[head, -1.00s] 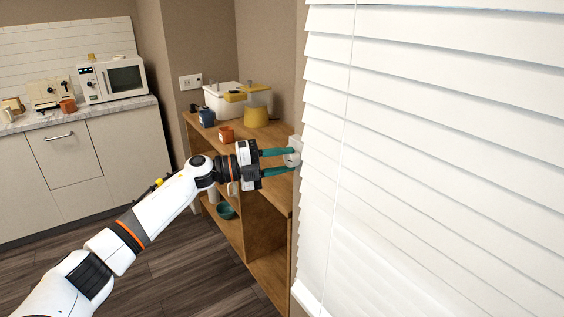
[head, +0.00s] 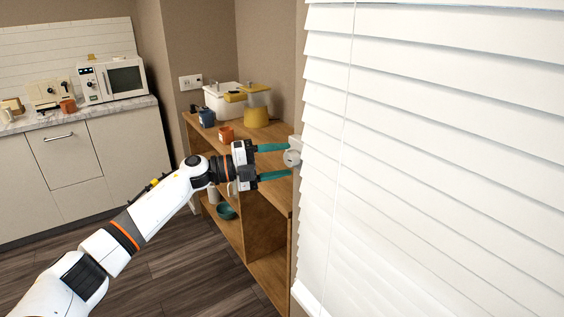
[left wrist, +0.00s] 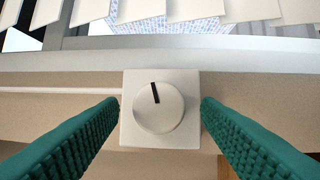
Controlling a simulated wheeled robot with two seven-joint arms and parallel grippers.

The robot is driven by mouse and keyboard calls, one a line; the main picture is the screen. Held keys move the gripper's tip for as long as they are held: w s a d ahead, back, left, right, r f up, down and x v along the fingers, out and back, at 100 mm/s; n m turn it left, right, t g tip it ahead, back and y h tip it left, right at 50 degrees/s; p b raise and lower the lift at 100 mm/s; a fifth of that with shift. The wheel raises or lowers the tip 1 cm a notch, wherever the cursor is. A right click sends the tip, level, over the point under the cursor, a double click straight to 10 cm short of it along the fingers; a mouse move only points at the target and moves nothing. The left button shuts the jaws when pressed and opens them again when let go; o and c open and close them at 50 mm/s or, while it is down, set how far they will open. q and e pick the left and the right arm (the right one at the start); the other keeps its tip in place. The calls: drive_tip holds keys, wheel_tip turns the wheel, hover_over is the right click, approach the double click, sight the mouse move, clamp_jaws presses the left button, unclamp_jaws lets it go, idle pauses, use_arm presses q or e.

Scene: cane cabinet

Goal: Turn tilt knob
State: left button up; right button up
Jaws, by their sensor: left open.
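The tilt knob (left wrist: 159,107) is a round white dial with a black pointer mark, on a square white plate (left wrist: 132,134) on the wall. In the left wrist view the mark points nearly straight up, leaning slightly left. In the head view the knob (head: 291,158) is at the left edge of the white blinds (head: 440,130). My left gripper (head: 288,160) is open, its two green fingers apart. In the left wrist view its fingers (left wrist: 160,112) stand on either side of the plate, with the knob between them and clear of both. My right gripper is not in view.
A wooden shelf unit (head: 272,227) stands below and left of the knob. It holds an orange mug (head: 225,134), a blue mug (head: 206,118) and a yellow container (head: 256,112). A counter (head: 80,116) with a microwave (head: 112,79) is at the far left.

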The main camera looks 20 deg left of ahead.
use_arm(q)
drive_tip(key=b+v, duration=0.3)
drive_tip(key=v, duration=0.8)
